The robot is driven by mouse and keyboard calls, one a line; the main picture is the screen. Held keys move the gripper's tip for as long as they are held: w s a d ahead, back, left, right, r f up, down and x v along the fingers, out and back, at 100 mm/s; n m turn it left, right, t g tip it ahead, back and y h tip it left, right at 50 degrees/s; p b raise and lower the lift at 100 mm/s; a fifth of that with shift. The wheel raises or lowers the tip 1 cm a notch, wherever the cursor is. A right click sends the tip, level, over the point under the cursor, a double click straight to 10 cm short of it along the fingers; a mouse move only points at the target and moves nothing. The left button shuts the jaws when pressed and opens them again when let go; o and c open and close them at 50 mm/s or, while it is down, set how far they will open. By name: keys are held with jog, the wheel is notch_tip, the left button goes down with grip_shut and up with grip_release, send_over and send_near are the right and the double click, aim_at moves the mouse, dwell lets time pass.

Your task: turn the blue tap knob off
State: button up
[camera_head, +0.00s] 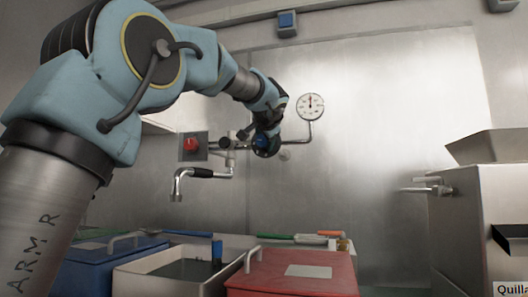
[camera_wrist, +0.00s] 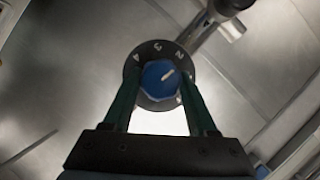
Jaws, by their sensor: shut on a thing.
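The blue tap knob (camera_wrist: 160,76) sits in a dark round dial with white marks in the wrist view. A pale pointer line on the knob slants to the upper right. My gripper (camera_wrist: 160,88) has its two green fingers on either side of the knob, shut on it. In the head view the blue knob (camera_head: 262,141) shows on the wall pipe, partly covered by my gripper (camera_head: 268,132). The tap spout (camera_head: 180,184) hangs to the left below, with a black-handled lever above it. I see no water at the spout.
A red button (camera_head: 191,144) is on a grey box left of the knob. A round gauge (camera_head: 311,106) stands on the pipe to the right. Below are a blue bin (camera_head: 95,272), an open bin with dark contents (camera_head: 130,284) and a red-lidded bin (camera_head: 330,268). A metal unit (camera_head: 470,215) stands right.

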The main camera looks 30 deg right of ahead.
jog(key=m+t+b, duration=0.1)
jog(key=m+b, duration=0.2)
jog(key=b, duration=0.1)
jog(key=shift+f+m+t+y+b, duration=0.3)
jog(key=shift+f+m+t, duration=0.1)
jog(key=m+t+b, duration=0.1)
jog(key=m+b, duration=0.2)
jog(key=shift+f+b, duration=0.1)
jog(key=shift+b, duration=0.3)
jog(key=m+h+b, duration=0.1)
jog(key=m+b, duration=0.1)
jog(key=m+t+b, duration=0.1)
jog(key=m+b, duration=0.1)
jog(key=shift+f+m+t+h, duration=0.1)
jog(key=shift+m+t+h, duration=0.2)
jog(key=shift+m+h, duration=0.1)
jog(key=shift+m+h+b, duration=0.7)
jog(key=shift+m+b, duration=0.85)
jog(key=shift+m, duration=0.35)
jog(key=shift+r+m, duration=0.2)
jog(key=shift+m, duration=0.2)
jog(key=o, duration=1.4)
jog(key=shift+c, duration=0.2)
